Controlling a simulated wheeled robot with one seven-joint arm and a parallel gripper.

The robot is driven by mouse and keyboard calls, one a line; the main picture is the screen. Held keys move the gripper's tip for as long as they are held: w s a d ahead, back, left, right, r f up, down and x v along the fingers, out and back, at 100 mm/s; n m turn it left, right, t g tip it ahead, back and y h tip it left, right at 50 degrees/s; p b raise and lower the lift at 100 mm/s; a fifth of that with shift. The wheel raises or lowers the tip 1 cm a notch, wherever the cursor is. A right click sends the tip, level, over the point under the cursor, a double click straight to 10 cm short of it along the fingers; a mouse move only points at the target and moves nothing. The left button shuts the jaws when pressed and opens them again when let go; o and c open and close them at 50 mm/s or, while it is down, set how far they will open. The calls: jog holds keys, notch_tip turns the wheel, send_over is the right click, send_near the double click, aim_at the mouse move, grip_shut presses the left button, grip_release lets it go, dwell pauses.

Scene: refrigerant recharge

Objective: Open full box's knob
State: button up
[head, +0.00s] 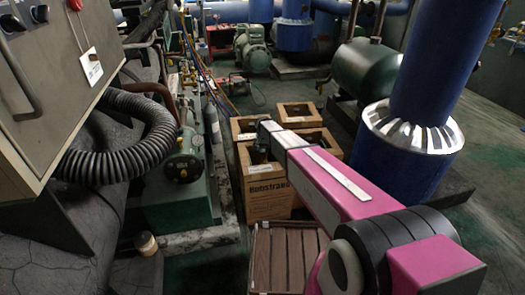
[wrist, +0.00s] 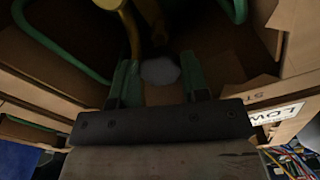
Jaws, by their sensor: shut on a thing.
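In the wrist view, a grey rounded knob (wrist: 160,71) sits between the two green fingers of my gripper (wrist: 158,80). The fingers are shut on it, one on each side. The knob is inside an open cardboard box (wrist: 40,70), whose interior is dark. In the head view, my pink arm reaches over the near cardboard box (head: 268,185), which has printed lettering on its front. The gripper end is over the box opening, and the knob is hidden there by my arm and the box.
More open cardboard boxes (head: 296,113) stand just behind. A slatted wooden pallet (head: 283,262) lies in front. A large blue pipe (head: 397,150) stands to the right. Green machinery (head: 180,205) and a ribbed black hose (head: 120,165) are on the left. In the wrist view, green curved tubing (wrist: 60,50) runs inside the box.

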jog(key=n, duration=1.3)
jog(key=shift+n, duration=0.3)
jog(key=n, duration=1.2)
jog(key=shift+n, duration=0.4)
jog(key=o, duration=0.6)
jog(key=shift+o, duration=0.2)
